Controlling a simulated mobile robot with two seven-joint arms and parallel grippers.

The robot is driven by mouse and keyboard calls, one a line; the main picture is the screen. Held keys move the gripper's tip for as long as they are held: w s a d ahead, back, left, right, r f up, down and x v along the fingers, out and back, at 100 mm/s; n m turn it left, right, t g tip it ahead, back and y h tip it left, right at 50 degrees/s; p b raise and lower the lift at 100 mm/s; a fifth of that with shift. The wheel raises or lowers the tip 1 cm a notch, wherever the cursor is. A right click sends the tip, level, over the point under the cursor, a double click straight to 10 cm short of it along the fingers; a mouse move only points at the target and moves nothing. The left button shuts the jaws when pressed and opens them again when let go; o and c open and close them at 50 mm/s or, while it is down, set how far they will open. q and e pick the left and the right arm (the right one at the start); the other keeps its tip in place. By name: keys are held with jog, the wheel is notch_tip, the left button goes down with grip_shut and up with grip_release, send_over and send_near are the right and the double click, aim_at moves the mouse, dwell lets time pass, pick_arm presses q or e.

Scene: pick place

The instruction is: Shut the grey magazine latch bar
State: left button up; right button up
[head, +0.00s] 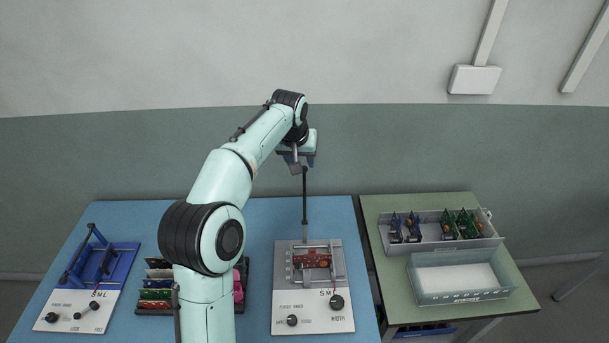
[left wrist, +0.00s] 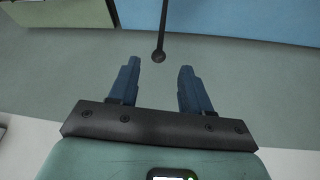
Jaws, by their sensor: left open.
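The grey fixture (head: 338,262) sits on the blue table with a red-brown part (head: 311,260) in it. A long thin dark bar (head: 305,205), which I take for the latch bar, stands upright from its back edge. It also shows in the left wrist view (left wrist: 163,25), with a round knob at its end. My left gripper (head: 295,168) is at the bar's top end, open and empty. In the left wrist view its fingers (left wrist: 159,67) lie to either side of the knob. I cannot tell whether the knob is between the fingertips or just beyond them. My right gripper is out of view.
A blue fixture (head: 122,262) with a lever stands at the left of the table. A dark rack of coloured boards (head: 157,284) is partly behind my arm. A green table (head: 380,235) at right holds a grey board holder (head: 430,246) and an open bin (head: 462,297).

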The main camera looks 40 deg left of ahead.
aim_at(304, 175)
pick_arm(q)
jog(key=x, duration=1.2)
jog(key=shift+f, duration=0.2)
